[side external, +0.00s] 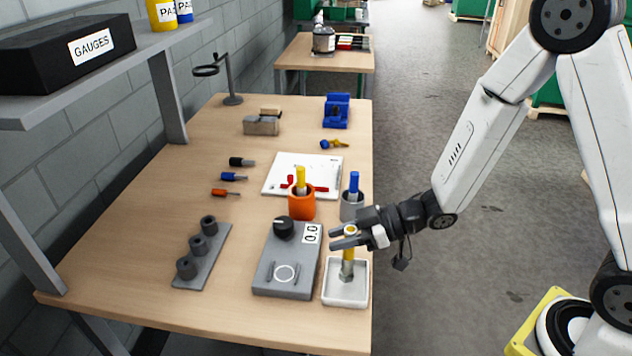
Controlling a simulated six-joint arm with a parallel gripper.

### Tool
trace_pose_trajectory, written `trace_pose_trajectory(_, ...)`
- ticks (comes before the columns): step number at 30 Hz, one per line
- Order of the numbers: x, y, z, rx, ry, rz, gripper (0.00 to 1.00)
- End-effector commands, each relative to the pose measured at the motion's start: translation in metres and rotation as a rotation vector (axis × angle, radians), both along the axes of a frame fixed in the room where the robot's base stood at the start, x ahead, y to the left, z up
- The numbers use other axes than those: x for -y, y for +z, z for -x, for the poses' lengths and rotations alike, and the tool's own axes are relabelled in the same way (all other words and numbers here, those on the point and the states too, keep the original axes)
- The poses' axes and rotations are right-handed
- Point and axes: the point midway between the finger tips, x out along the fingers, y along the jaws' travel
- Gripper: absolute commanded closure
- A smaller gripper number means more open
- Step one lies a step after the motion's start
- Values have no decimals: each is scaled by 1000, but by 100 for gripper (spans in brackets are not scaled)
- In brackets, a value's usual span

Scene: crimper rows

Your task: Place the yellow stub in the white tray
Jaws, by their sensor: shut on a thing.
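The yellow stub (348,254) stands roughly upright between the fingers of my gripper (342,237). My gripper is shut on its upper part, above the white tray (345,303) at the front right of the table. The stub's grey lower end (346,276) appears over or inside the tray. I cannot tell whether it touches the tray floor. Another yellow piece (301,178) stands in the orange cup (301,207), and a blue one (354,184) stands in the grey cup (351,208).
A grey device with a dial (287,262) sits just left of the tray. A dark holder with several sockets (203,255) lies further left. A white sheet with red items (285,168) lies behind the cups. The wooden table's (130,270) front left is clear.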

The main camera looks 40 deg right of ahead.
Motion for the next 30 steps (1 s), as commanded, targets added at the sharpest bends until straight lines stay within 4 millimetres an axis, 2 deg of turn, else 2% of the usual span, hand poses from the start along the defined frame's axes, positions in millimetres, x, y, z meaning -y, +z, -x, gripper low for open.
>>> trace_pose_trajectory(8, 0, -19, 0, 1, 0, -1, 100)
trace_pose_trajectory(23, 0, -24, 0, 2, 0, -1, 100)
trace_pose_trajectory(24, 0, -24, 0, 1, 0, 0, 58)
trace_pose_trajectory(27, 0, -24, 0, 1, 0, 0, 33)
trace_pose_trajectory(30, 0, -24, 0, 1, 0, 0, 33)
